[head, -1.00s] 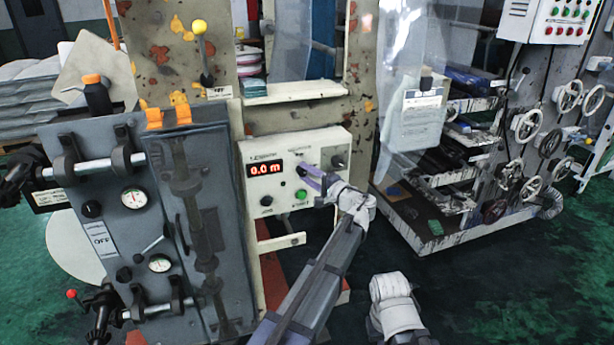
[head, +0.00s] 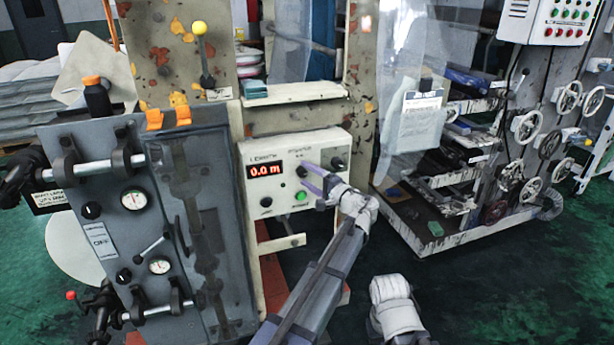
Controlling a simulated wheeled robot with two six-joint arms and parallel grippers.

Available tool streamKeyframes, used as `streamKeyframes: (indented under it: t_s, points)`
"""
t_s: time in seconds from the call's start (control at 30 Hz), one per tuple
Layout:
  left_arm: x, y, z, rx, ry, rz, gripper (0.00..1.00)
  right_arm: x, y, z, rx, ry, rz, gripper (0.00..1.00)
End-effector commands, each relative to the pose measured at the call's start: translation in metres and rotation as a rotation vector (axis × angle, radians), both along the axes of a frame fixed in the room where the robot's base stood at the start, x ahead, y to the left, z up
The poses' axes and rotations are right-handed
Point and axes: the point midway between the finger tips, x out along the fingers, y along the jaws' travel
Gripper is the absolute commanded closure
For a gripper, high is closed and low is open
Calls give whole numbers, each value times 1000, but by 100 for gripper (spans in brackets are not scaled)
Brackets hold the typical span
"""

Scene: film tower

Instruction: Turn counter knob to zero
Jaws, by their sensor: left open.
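The counter (head: 297,165) is a pale box with a red lit display (head: 265,170) that reads 0.0 m. A black knob (head: 337,164) sits at its upper right and a smaller black knob (head: 266,202) at its lower left. A green button (head: 301,196) is at the lower middle. My right gripper's fingers do not show.
A grey cabinet (head: 105,235) with gauges and levers stands close on the left. A yellow-topped lever (head: 203,55) rises above it. A rack with several handwheels (head: 528,125) stands at the right. The green floor (head: 530,290) is open at the lower right.

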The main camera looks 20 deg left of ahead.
Motion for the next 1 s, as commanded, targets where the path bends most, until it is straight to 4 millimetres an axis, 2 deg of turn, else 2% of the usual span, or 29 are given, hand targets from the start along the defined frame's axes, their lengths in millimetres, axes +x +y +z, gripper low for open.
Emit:
streamKeyframes:
  t_s: [0.3, 0.5, 0.87, 0.93, 1.0]
  points:
    - [-29, -43, -1, 0, 0, -4, 29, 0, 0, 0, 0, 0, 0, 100]
    - [-38, -58, -1, 0, 0, -2, 29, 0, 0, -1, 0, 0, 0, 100]
    - [-40, -59, -1, -1, 1, 0, 29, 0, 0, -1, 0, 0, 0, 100]
    - [-43, -55, -5, -18, 6, 7, 29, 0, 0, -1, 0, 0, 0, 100]
    - [-53, -43, -16, -71, 23, 27, 29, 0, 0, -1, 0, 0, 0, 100]
